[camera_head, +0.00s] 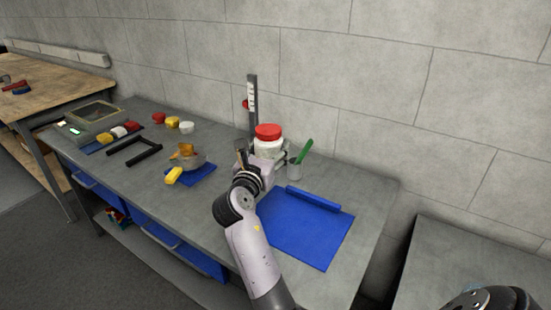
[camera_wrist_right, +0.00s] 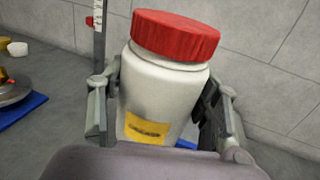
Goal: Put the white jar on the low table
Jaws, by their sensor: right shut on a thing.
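The white jar (camera_head: 268,146) has a red lid and stands near the back of the grey workbench, close to the wall. In the right wrist view the jar (camera_wrist_right: 160,85) fills the middle, with a yellow label low on its front. My right gripper (camera_head: 264,160) has one finger on each side of the jar and is shut on it. The jar's base is hidden by the gripper, so I cannot tell whether it touches the bench. A lower grey surface, seemingly the low table (camera_head: 465,265), is at the right, past the bench end. My left gripper is not in view.
A grey cup with a green-handled tool (camera_head: 304,152) is right of the jar, and an upright post (camera_head: 252,100) is behind it. A blue mat (camera_head: 305,232) lies in front. A scale, small jars and a metal bowl are left. The low table's visible top looks clear.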

